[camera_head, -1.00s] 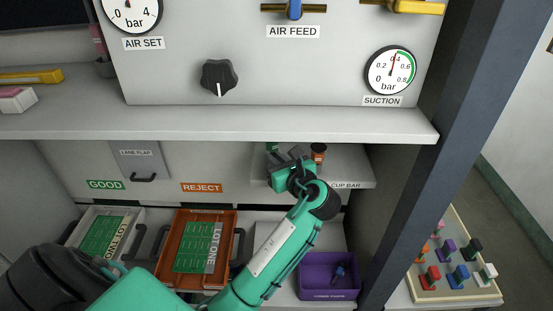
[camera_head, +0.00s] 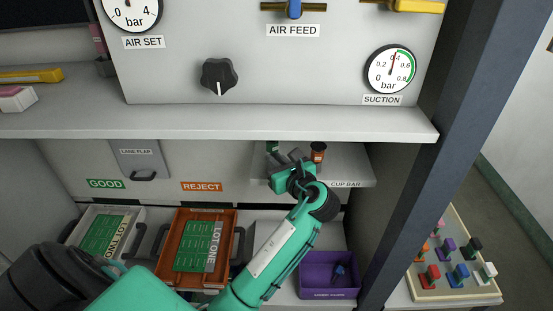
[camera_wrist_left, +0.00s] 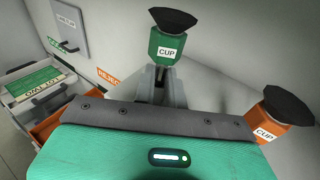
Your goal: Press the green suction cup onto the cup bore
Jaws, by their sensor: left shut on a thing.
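The green suction cup (camera_wrist_left: 166,45) has a green body with a CUP label and a flared black lip, which points up in the left wrist view. It also shows as a small green patch in the head view (camera_head: 272,147). My left gripper (camera_head: 283,158) is shut on it, with the fingers (camera_wrist_left: 157,84) around its lower end. It is at the cup bar (camera_head: 358,175) under the shelf; I cannot tell whether the cup touches the bar. I cannot make out the cup bore. My right gripper is not in view.
An orange suction cup (camera_head: 318,151) stands close to the right of my left gripper. The shelf edge (camera_head: 220,126) is just above. Below are an orange tray (camera_head: 233,220), a white tray (camera_head: 137,215) and a purple bin (camera_head: 328,294). A dark post (camera_head: 400,190) stands at right.

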